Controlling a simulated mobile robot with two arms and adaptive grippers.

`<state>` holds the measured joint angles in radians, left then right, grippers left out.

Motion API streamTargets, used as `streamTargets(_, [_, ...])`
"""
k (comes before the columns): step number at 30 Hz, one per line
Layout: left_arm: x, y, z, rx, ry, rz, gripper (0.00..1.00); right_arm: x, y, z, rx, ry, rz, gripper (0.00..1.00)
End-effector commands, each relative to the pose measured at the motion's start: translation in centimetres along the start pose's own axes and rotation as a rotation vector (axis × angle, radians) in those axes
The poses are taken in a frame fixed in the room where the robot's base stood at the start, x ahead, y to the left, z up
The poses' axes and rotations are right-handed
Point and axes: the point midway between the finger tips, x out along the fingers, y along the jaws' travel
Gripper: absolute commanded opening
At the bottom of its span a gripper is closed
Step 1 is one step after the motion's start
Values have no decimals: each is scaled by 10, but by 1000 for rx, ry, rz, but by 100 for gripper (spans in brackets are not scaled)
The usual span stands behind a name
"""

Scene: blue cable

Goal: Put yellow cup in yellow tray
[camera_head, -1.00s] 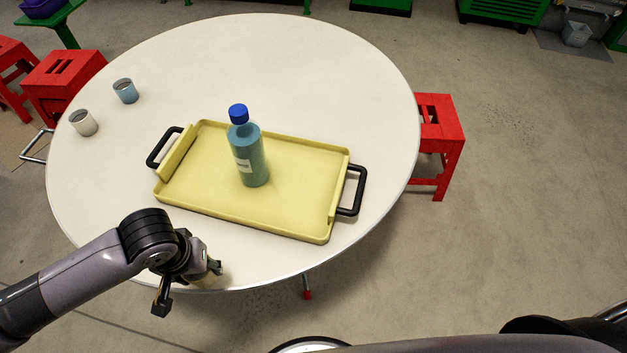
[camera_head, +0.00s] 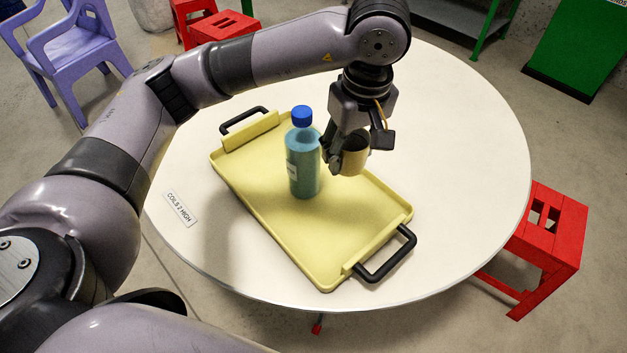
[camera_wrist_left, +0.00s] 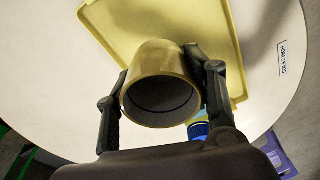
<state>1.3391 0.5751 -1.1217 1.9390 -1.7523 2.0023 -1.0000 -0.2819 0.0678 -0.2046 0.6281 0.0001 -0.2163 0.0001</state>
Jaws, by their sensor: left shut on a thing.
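The yellow cup (camera_head: 355,153) is between the fingers of my left gripper (camera_head: 345,158), which is shut on it. The cup is held above the far right side of the yellow tray (camera_head: 350,235), beside the bottle. In the left wrist view the cup (camera_wrist_left: 162,75) shows its open mouth toward the camera, with the gripper's fingers (camera_wrist_left: 160,100) on both sides. The tray (camera_wrist_left: 215,15) lies beyond it there. The cup hides part of the tray. My right gripper is not in view.
A teal bottle (camera_head: 303,165) with a blue cap stands on the tray, close to my left gripper. The tray has black handles (camera_head: 388,258). A label (camera_head: 180,208) lies on the white table (camera_head: 470,200). The tray's near right area is clear. Red stools stand around.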

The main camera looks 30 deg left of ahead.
Motion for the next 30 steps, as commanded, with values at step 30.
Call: streamTargets(30, [168, 0, 21, -17, 2, -5, 19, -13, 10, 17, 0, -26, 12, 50])
